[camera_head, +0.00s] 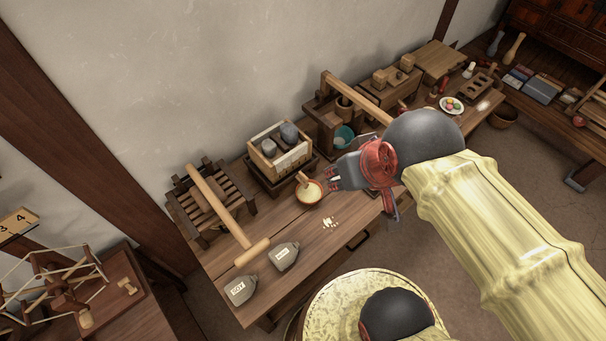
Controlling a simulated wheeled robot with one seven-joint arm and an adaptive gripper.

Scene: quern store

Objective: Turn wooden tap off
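I cannot clearly pick out a wooden tap. The likeliest place is the dark wooden stand (323,128) at the back of the bench, with a teal bowl (344,137) at its front and a pale wooden beam (350,92) rising over it; any tap there is too small to tell or hidden by my arm. My gripper (331,181) is in front of and below this stand, pointing left. It is apart from the teal bowl and above the bench, near the right side of a small bowl of pale meal (309,192). Its finger gap is too small to read.
A plate of coloured balls (452,105) is further right.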

